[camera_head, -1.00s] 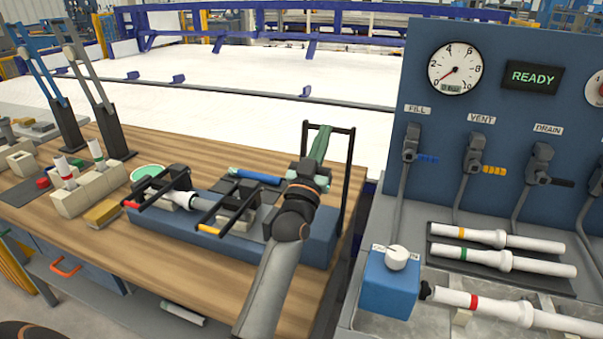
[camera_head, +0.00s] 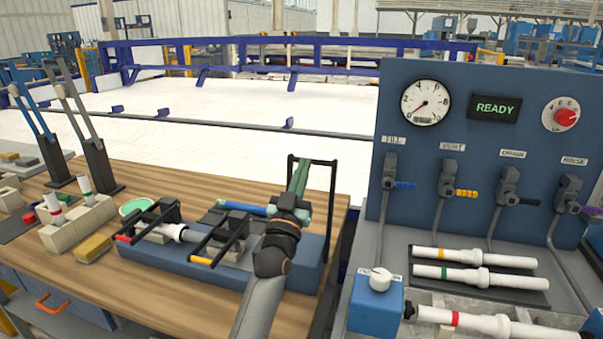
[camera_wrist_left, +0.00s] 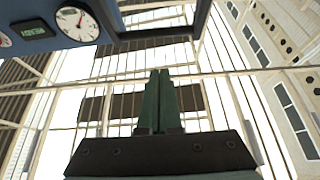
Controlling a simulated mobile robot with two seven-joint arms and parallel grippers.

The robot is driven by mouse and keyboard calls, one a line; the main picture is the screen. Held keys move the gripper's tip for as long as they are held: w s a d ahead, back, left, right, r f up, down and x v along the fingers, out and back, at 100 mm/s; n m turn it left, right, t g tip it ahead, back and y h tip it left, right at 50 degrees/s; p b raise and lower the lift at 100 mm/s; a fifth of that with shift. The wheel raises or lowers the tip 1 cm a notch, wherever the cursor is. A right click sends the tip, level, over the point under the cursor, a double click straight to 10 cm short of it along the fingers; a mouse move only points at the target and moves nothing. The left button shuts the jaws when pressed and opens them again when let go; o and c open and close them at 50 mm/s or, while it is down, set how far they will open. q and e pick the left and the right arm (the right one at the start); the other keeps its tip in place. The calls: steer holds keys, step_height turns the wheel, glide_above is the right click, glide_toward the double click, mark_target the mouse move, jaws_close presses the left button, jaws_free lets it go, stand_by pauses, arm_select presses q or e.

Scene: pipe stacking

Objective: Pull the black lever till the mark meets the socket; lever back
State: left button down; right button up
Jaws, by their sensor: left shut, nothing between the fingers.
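The black lever (camera_head: 333,205) is an upright frame with a top crossbar at the right end of the blue bench fixture (camera_head: 310,255). My left gripper (camera_head: 301,165) is shut and empty, its green fingers pointing up by the crossbar. In the left wrist view the shut fingers (camera_wrist_left: 160,76) point towards a dark bar (camera_wrist_left: 165,35), with a visible gap below it. A white pipe (camera_head: 166,230) lies in the fixture under clamps with red-tipped and yellow-tipped handles. The mark and the socket cannot be made out clearly. My right gripper is out of view.
A blue panel (camera_head: 440,120) on the right carries a gauge, a READY display and several valve levers. White pipes (camera_head: 475,278) lie below it, beside a blue switch box (camera_head: 375,305). Cream blocks (camera_head: 75,225) and tall lever stands (camera_head: 100,165) stand at the left. The front wooden bench top is clear.

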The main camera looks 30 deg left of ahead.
arm_select(q)
steer(key=v, duration=0.9)
steer(key=shift+s+r+p, duration=0.2)
steer(key=shift+s+p, duration=0.25)
steer(key=shift+s, duration=0.1)
steer(key=shift+d, duration=0.1)
